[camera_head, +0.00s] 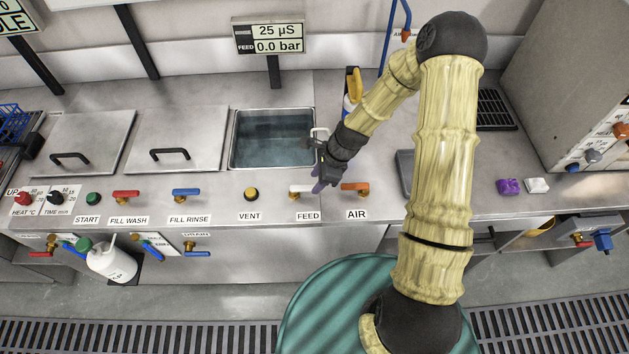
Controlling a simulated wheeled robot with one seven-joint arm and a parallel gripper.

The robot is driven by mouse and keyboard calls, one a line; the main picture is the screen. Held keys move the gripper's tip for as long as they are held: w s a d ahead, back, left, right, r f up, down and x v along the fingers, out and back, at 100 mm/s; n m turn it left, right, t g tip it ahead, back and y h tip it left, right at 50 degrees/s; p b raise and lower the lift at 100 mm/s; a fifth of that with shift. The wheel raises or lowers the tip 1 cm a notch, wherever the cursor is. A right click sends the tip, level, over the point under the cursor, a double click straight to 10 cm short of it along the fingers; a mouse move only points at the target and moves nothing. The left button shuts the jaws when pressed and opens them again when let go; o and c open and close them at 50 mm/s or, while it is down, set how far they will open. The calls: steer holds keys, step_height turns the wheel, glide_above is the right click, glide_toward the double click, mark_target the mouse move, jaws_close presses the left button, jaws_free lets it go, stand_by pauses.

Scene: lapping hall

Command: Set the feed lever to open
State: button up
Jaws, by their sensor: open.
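The feed lever (301,188) is white and lies horizontally on the front panel, above the FEED label. The display (268,37) above the basin reads 25 µS and FEED 0.0 bar.
The orange air lever (355,188) sits close to the right of my gripper. The yellow vent knob (251,194) is to the left, then the blue fill rinse lever (186,192) and red fill wash lever (126,194). A water basin (233,150) lies behind.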

mark_target(304, 188)
steer(key=shift+x, duration=1.2)
jaws_close()
